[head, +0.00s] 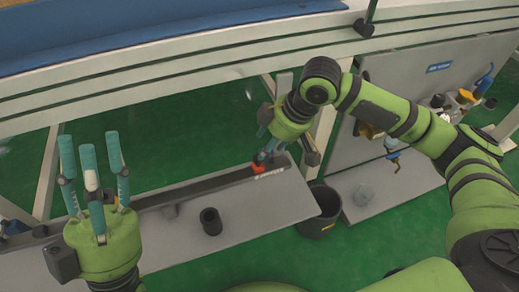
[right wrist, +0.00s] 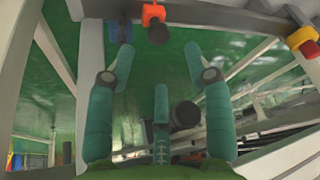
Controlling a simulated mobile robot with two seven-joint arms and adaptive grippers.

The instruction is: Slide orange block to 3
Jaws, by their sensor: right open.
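A small orange block (head: 257,166) sits on the far edge of a grey bench, beside a white label strip. The orange block (right wrist: 153,14) also shows at the top of the right wrist view, beyond the fingertips. My right gripper (head: 268,143) is right by the block in the head view; its teal fingers (right wrist: 158,62) are spread with nothing between them. I cannot tell whether a finger touches the block. No numeral 3 is readable. My left gripper (head: 88,145) is upright at the left, fingers apart and empty.
The grey bench (head: 270,205) holds a black cylinder (head: 210,221). A dark bin (head: 320,212) stands at its right end. A white frame with a blue mattress (head: 150,28) runs behind. A grey panel with hanging tools (head: 385,120) is at the right. A blue piece (right wrist: 121,27) is beside the block.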

